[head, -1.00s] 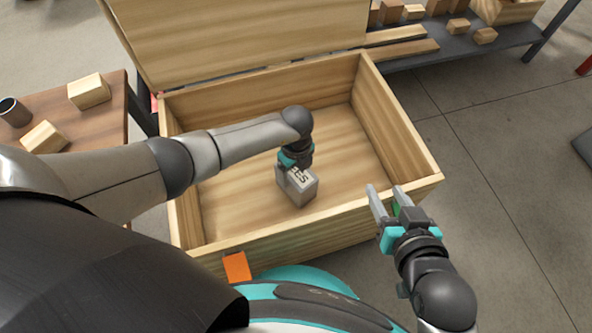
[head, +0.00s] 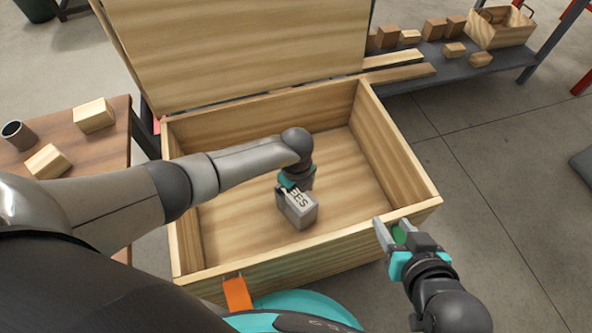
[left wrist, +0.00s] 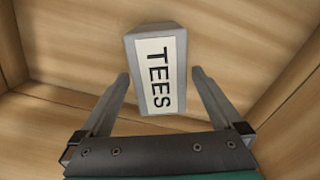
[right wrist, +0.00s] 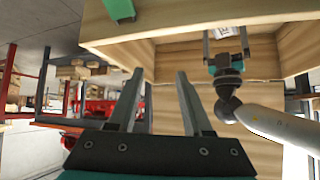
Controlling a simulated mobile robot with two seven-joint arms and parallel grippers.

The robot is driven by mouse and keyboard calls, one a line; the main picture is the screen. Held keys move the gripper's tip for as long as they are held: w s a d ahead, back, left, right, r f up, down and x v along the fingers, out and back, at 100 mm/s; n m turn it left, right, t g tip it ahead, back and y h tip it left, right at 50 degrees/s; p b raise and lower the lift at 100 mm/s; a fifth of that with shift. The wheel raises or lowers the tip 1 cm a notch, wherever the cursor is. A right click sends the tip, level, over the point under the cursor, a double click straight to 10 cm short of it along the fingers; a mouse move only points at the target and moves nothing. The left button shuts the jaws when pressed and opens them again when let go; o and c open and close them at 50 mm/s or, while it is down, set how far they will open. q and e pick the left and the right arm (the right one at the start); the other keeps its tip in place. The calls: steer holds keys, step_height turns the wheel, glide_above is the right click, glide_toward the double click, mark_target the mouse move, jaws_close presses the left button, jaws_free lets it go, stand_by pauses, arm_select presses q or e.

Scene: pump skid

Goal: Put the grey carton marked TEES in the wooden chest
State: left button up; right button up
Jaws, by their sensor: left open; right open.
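The grey carton marked TEES (head: 298,211) is inside the open wooden chest (head: 270,261), near the middle of its floor. It also shows in the left wrist view (left wrist: 157,70), label facing the camera. My left gripper (left wrist: 160,95) is open, with its fingers apart on either side of the carton's near end and gaps showing. In the head view my left gripper (head: 290,190) is at the carton's top, its fingers partly hidden. My right gripper (head: 392,232) is open and empty at the chest's front right corner; it also shows in the right wrist view (right wrist: 158,100).
The chest lid (head: 240,50) stands open at the back. A wooden table (head: 95,155) at the left holds blocks and a dark cup (head: 18,134). A grey shelf (head: 470,65) with several boxes stands back right. An orange piece (head: 237,294) is on the chest's front.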

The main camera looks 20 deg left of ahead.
arm_select(q)
steer(key=shift+r+p, duration=0.3)
steer(key=shift+r, duration=0.3)
step_height(320, 180, up, 4)
steer(key=p, duration=0.2)
steer(key=shift+p, duration=0.3)
arm_select(e)
steer(key=s+d+g+h, duration=0.2)
steer(key=s+d+g, duration=0.3)
steer(key=d, duration=0.1)
arm_select(q)
steer(key=shift+r+p, duration=1.55)
steer(key=shift+r, duration=1.25)
arm_select(e)
step_height(320, 180, down, 7)
steer(key=shift+s+a+f+m+g, duration=0.2)
steer(key=shift+m+g, duration=0.1)
steer(key=shift+g, duration=0.1)
